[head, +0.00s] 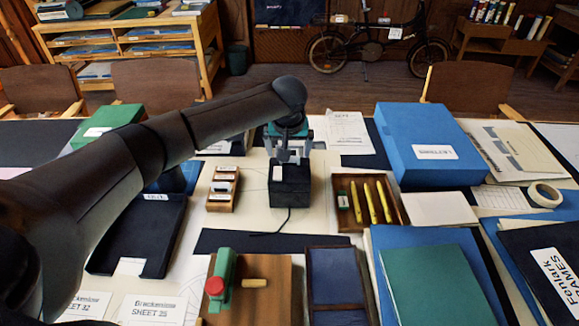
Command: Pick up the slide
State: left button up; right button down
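My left gripper (291,155) is in the middle of the head view, pointing down, with its two grey fingers apart. It is directly over or just behind a black box (290,192) with a dark cord; whether it touches the box is unclear. A small pale piece (277,173) shows on the box's near side; I cannot tell whether it is a slide or a label. A small wooden rack (221,208) left of the box holds several pale-marked pieces, possibly slides. No slide is clearly visible between the fingers. My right gripper is out of view.
A wooden tray (345,222) with several yellow sticks stands right of the black box. A large blue box (420,150) is behind it. A green and red tool (222,280) lies on a wooden board in front. Folders and a tape roll (545,194) crowd the right.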

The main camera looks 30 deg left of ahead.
aim_at(290, 165)
pick_arm(q)
jog(key=b+x, duration=0.1)
jog(key=x, duration=0.2)
jog(key=shift+d+f, duration=0.1)
jog(key=shift+f, duration=0.05)
